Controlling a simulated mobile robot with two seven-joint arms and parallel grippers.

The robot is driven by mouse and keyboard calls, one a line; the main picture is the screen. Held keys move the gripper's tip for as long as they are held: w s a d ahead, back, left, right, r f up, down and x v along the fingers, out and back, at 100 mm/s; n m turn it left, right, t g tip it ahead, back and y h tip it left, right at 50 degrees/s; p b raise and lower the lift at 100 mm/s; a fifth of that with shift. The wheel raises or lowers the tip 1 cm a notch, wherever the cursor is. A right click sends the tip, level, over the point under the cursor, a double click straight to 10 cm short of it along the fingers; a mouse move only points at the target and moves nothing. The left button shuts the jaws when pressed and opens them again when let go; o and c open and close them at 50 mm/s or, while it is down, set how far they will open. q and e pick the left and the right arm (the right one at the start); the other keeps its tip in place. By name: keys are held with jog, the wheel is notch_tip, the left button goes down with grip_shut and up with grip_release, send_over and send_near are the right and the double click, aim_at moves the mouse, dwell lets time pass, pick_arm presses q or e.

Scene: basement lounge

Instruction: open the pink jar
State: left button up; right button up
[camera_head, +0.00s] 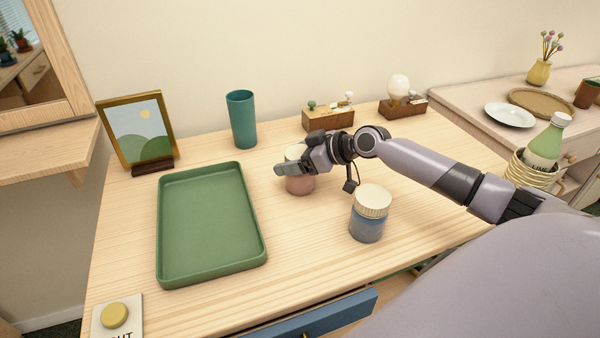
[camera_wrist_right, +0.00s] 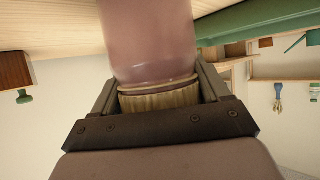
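The pink jar (camera_head: 300,186) stands upright on the wooden table, right of the green tray. It also shows in the right wrist view (camera_wrist_right: 150,40). Its pale ribbed lid (camera_wrist_right: 160,100) sits on the jar's mouth; in the head view it is partly hidden behind my gripper. My right gripper (camera_head: 292,168) is at the top of the jar, with one finger on each side of the lid; both fingers look pressed against it. My left gripper is not in view.
A blue jar (camera_head: 367,224) with a cream lid stands close, to the front right. The green tray (camera_head: 262,262) lies left. A teal cup (camera_head: 242,120), a picture frame (camera_head: 140,130) and wooden boxes (camera_head: 328,118) stand behind. A yellow button (camera_head: 115,315) is front left.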

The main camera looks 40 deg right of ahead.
jog(key=shift+r, duration=0.2)
notch_tip(320, 180, up, 20)
jog(key=shift+p, duration=0.3)
jog(key=shift+f, duration=0.1)
jog(key=o, duration=0.4)
jog(key=c, duration=0.8)
